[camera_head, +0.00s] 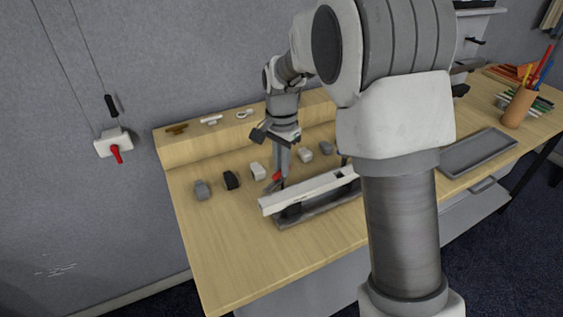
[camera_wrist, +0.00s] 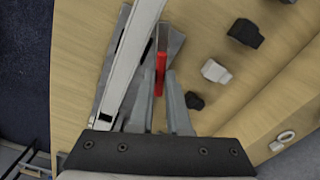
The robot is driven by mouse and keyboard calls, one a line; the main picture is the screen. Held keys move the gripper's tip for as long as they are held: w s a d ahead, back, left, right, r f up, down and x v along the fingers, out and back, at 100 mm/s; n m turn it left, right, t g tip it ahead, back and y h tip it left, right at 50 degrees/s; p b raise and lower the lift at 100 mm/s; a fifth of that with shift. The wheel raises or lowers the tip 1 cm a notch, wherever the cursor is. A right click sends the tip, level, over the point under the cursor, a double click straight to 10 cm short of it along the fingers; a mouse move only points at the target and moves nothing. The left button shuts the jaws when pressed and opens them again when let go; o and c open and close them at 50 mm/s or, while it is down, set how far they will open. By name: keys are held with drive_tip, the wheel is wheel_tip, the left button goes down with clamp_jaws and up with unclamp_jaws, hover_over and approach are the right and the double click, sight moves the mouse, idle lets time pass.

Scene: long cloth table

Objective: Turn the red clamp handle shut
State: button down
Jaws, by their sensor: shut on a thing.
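The red clamp handle (camera_head: 277,176) is a small red bar beside a long white beam (camera_head: 320,188). The beam lies over a grey base (camera_head: 300,221) on the table. In the wrist view the red handle (camera_wrist: 160,62) stretches from between my finger ends, alongside the white beam (camera_wrist: 135,45). My gripper (camera_head: 280,182) points down at the handle. In the wrist view my gripper (camera_wrist: 161,75) has its two grey fingers on either side of the handle, shut on it. The handle's lower part and pivot are partly hidden.
Several small grey, black and white blocks, such as a white one (camera_head: 258,171), stand behind the beam. A grey tray (camera_head: 478,153) and a pencil cup (camera_head: 517,108) are at the right. A wall box with a red lever (camera_head: 117,154) is at the left. The table's front left is clear.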

drive_tip(key=n+p, duration=0.1)
drive_tip(key=n, duration=0.6)
drive_tip(key=shift+r, duration=0.1)
drive_tip(key=n+p, duration=0.1)
drive_tip(key=n, duration=0.5)
drive_tip(key=shift+n+p, duration=0.3)
drive_tip(key=shift+n, duration=0.2)
drive_tip(key=c, duration=0.9)
unclamp_jaws()
wheel_tip(320, 180, up, 17)
drive_tip(key=shift+r+p, duration=0.2)
drive_tip(key=shift+p, duration=0.45)
